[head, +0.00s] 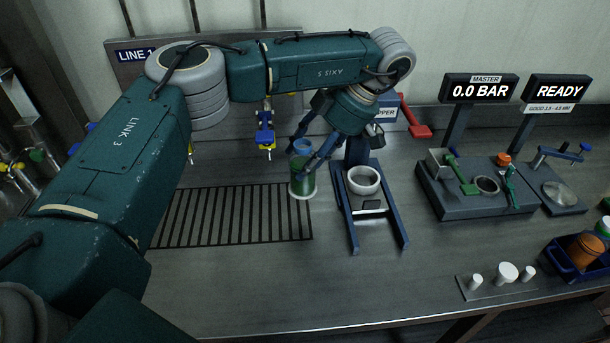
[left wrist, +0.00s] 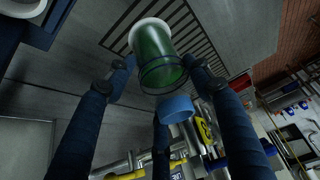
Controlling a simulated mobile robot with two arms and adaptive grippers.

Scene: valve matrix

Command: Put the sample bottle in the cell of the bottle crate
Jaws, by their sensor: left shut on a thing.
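The sample bottle (head: 302,178) has green contents, a pale base and a blue cap. My left gripper (head: 304,163) is shut around it, with the bottle roughly upright at the right end of the drain grating. I cannot tell whether its base touches the counter. In the left wrist view the bottle (left wrist: 158,52) sits between the blue fingers (left wrist: 165,75), its blue cap toward the palm. A blue crate (head: 572,270) stands at the far right edge with an orange item and a green-and-white item in it. Its cells are mostly hidden. My right gripper is out of view.
A blue stand with a white ring (head: 363,182) is just right of the bottle. A fixture block (head: 470,205) with green and orange parts is farther right. The front middle counter is clear.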

